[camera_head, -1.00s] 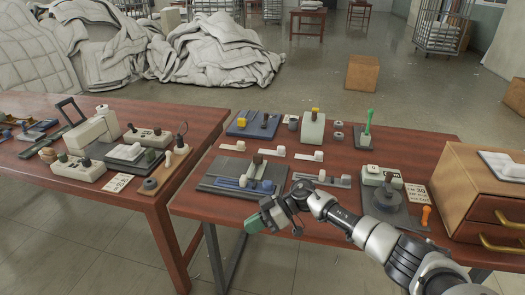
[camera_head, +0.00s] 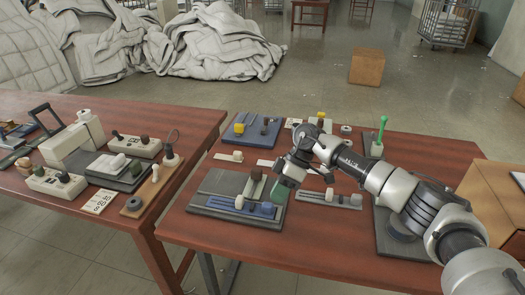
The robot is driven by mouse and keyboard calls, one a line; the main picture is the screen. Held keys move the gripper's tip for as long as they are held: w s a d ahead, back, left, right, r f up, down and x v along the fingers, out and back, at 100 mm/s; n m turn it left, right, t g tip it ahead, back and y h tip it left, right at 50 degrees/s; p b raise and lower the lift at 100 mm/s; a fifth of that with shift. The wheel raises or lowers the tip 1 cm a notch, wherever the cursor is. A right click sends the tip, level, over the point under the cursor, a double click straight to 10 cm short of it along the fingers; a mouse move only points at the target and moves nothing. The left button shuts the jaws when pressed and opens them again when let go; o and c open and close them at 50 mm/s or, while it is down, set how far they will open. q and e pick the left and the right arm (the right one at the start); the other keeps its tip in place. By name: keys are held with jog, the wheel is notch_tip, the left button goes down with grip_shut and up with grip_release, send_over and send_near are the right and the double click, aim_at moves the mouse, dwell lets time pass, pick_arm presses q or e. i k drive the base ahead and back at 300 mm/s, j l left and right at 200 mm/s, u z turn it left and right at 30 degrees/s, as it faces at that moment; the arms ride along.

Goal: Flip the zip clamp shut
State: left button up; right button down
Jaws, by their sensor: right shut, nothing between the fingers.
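A dark grey board (camera_head: 215,187) with blue rails lies on the front left of the right table; it looks like the zip clamp. A dark olive lever (camera_head: 257,181) stands up on it, with a small white block (camera_head: 239,202) and a blue block (camera_head: 265,210) at the front. My left gripper is not in view.
A grey slide strip (camera_head: 328,198) lies just right of my gripper. A blue board (camera_head: 251,131) with a yellow knob is behind. A wooden drawer box (camera_head: 492,196) stands at the right. The table's front middle is clear. The left table (camera_head: 92,229) holds several devices.

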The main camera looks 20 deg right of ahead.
aim_at(256, 175)
jog(key=i+l, duration=0.3)
jog(key=i, duration=0.15)
jog(key=i+l, duration=0.25)
jog(key=i, duration=0.2)
